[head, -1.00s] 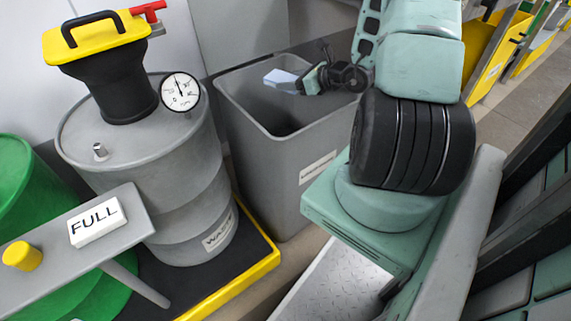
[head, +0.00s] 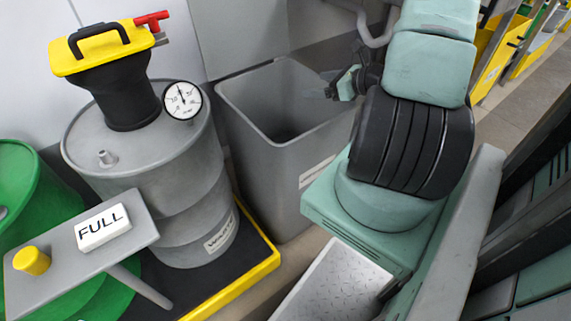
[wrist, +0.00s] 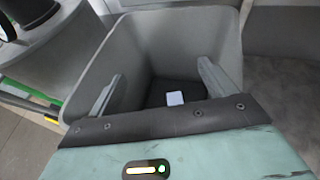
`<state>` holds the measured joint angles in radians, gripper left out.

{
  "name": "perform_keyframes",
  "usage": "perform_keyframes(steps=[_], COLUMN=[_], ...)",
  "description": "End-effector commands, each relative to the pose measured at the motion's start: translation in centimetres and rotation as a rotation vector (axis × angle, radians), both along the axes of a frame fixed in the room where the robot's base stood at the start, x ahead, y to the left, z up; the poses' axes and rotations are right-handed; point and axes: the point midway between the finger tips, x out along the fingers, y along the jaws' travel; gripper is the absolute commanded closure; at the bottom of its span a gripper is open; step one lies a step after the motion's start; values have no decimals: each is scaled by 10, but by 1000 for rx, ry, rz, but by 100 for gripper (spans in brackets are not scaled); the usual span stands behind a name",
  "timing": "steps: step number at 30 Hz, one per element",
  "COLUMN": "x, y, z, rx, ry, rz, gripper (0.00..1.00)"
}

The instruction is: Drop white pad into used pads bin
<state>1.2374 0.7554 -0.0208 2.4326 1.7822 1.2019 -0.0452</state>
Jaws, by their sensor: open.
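The grey bin (head: 250,135) stands right of the grey drum, its top open. In the wrist view the white pad (wrist: 175,98) lies on the dark floor of the bin (wrist: 190,30). The head view does not show the pad; the bin's near wall hides most of its inside. My gripper (head: 335,86) is at the bin's right rim in the head view, mostly small and partly behind my arm. In the wrist view its two fingers (wrist: 160,88) are spread apart with nothing between them, above the bin.
A grey drum (head: 150,165) with a black and yellow funnel (head: 118,85) and a gauge (head: 183,100) stands left of the bin. A "FULL" sign block (head: 103,228) sits on a grey arm at front left. A green drum (head: 25,190) is at far left.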

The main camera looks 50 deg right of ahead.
Motion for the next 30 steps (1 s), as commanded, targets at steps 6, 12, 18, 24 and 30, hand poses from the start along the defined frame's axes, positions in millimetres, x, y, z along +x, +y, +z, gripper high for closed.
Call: perform_keyframes(steps=[6,12,18,24,30], x=[-43,-65,-70,-70,-70], y=[-6,-9,-8,-9,-9], z=[20,28,29,29,29], rx=[-1,0,0,0,0], ry=[0,0,-1,0,0], rz=[-4,-3,0,0,0], gripper=[16,16,16,16,16])
